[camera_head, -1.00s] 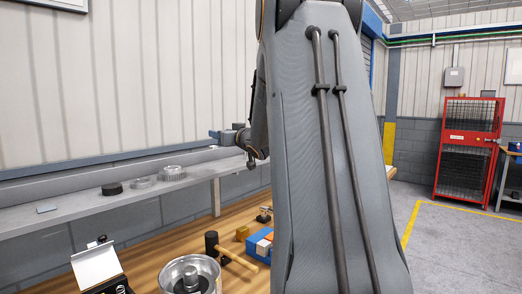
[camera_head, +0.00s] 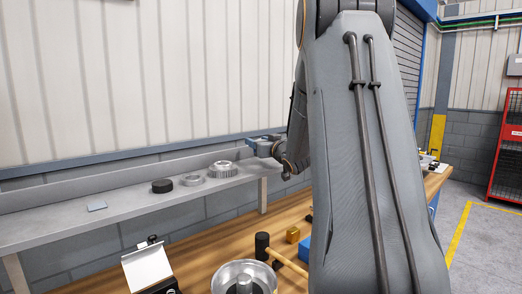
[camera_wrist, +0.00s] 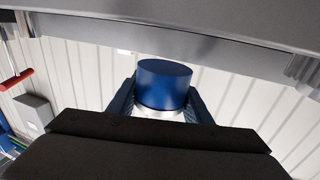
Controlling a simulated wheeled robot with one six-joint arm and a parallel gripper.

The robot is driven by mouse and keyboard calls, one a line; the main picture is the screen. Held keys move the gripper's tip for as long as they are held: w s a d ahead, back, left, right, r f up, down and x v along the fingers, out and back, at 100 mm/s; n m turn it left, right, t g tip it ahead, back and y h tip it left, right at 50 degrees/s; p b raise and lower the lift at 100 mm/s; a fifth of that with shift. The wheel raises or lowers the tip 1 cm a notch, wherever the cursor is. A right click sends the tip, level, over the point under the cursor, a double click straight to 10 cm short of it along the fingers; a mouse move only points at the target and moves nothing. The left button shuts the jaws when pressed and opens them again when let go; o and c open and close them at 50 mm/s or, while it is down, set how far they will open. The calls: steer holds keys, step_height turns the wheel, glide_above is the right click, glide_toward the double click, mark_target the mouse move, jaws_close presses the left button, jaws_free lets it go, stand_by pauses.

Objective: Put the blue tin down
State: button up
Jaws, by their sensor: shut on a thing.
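The blue tin (camera_wrist: 164,84) is in the wrist view, with a blue end and a pale lower band. My gripper (camera_wrist: 162,98) is shut on it, one blue finger on each side. In the head view my gripper (camera_head: 264,146) reaches out left of my arm, by the right part of the grey wall shelf (camera_head: 110,207). The tin cannot be told apart clearly there. Whether it touches the shelf is not clear.
On the shelf stand a toothed metal gear (camera_head: 223,169), a metal ring (camera_head: 191,179), a black puck (camera_head: 162,186) and a small grey plate (camera_head: 97,206).

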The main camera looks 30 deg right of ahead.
steer(key=shift+f+p, duration=0.35)
steer(key=shift+f, duration=1.35)
steer(key=shift+f, duration=0.25)
steer(key=o, duration=1.1)
steer(key=shift+r, duration=0.1)
steer(key=shift+r, duration=0.2)
steer(key=s+a+b, duration=0.1)
steer(key=s+b, duration=0.1)
steer(key=s, duration=1)
steer(key=shift+a+b, duration=0.25)
steer(key=shift+b, duration=0.15)
